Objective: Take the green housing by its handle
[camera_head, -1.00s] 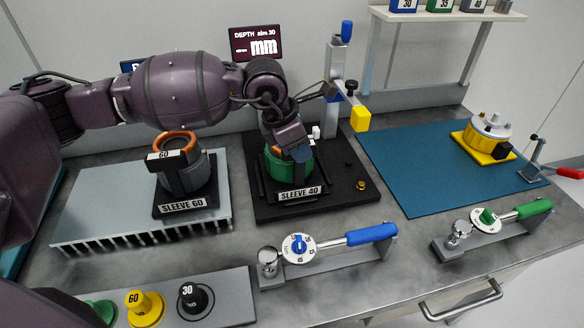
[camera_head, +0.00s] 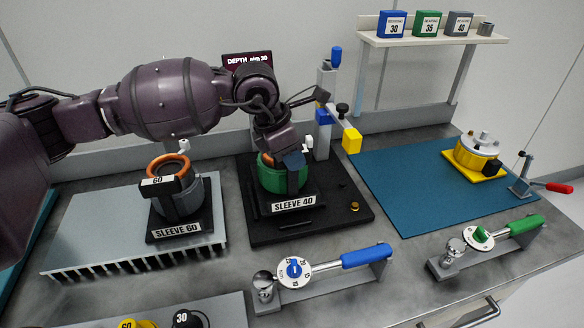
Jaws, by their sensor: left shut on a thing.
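The green housing (camera_head: 270,178) stands upright on a black base labelled SLEEVE 40, on the black plate at the middle of the bench. Its dark handle (camera_head: 293,183) is at its front. My left gripper (camera_head: 292,160) comes down from above, at the top of the handle, and is shut on it. The arm and wrist hide the upper back of the housing and most of the fingertips. My right gripper is not in view.
A grey housing (camera_head: 190,200) labelled 60 stands at left on a ribbed metal plate (camera_head: 80,240). A post with a yellow block (camera_head: 352,140) rises behind right. Blue-handled (camera_head: 366,256) and green-handled (camera_head: 524,226) tools lie in front. The blue mat (camera_head: 400,180) has free room.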

